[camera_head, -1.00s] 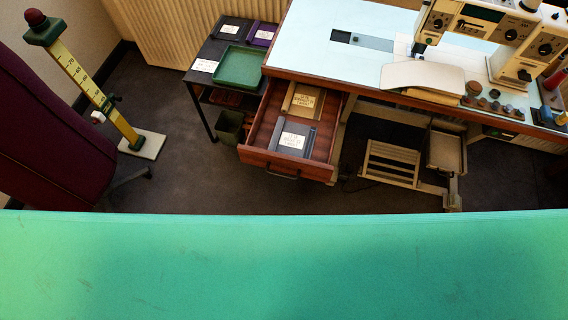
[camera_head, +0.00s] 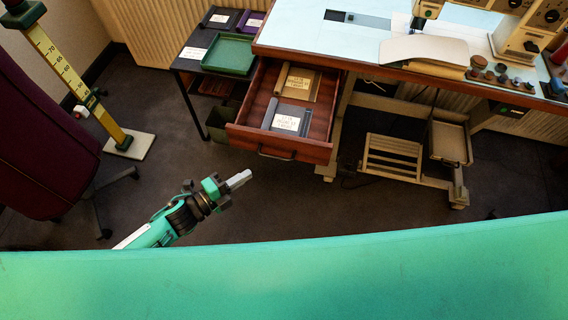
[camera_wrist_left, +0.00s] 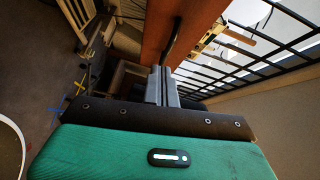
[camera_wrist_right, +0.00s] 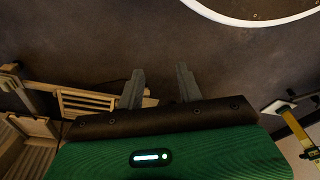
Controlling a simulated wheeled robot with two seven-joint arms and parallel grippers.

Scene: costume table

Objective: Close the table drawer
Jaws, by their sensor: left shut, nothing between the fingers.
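The wooden table drawer (camera_head: 270,146) is pulled out from under the table (camera_head: 390,72) in the head view.
A sewing machine (camera_head: 520,30) and papers sit on the table. A dark side stand (camera_head: 186,61) with a green tray (camera_head: 229,55) is left of the drawer. A measuring post (camera_head: 85,85) and maroon garment (camera_head: 45,160) stand at left. The floor before the drawer is clear.

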